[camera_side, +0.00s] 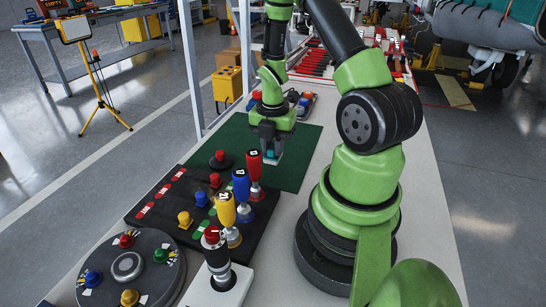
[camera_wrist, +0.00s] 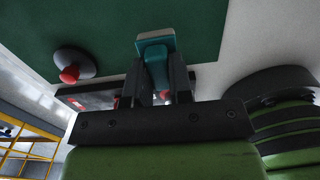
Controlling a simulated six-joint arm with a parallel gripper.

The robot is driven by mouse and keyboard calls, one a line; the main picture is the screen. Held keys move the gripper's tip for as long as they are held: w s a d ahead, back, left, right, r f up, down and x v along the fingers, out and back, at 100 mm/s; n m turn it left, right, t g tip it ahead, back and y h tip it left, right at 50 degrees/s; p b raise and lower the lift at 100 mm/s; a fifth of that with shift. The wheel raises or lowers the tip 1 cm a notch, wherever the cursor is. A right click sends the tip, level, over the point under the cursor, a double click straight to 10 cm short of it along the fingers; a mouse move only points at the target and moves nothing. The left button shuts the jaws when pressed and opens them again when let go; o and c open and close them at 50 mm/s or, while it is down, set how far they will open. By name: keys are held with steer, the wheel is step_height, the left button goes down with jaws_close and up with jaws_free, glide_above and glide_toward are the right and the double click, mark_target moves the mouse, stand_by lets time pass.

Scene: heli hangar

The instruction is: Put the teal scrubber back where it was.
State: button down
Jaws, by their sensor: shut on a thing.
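My gripper (camera_side: 272,132) points down over the dark green mat (camera_side: 232,132). In the wrist view my gripper (camera_wrist: 165,88) is shut on the teal scrubber (camera_wrist: 156,58), which sticks out between the fingers. Its head has a pale face at the far end. In the side view only a bit of the teal scrubber (camera_side: 272,152) shows under the fingers. I cannot tell whether it touches the mat or hangs just above it.
A dark board (camera_side: 150,215) with red, blue and yellow-handled levers stands in front of the mat. A black disc with a red knob (camera_side: 221,160) sits at the mat's near left edge. A round panel (camera_side: 127,265) with coloured buttons lies nearest. Trays with tools fill the far table. The mat's left part is clear.

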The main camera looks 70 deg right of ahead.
mark_target(273, 157)
steer(key=shift+f, duration=1.65)
steer(key=c, duration=1)
jaws_free()
steer(key=shift+f, duration=0.1)
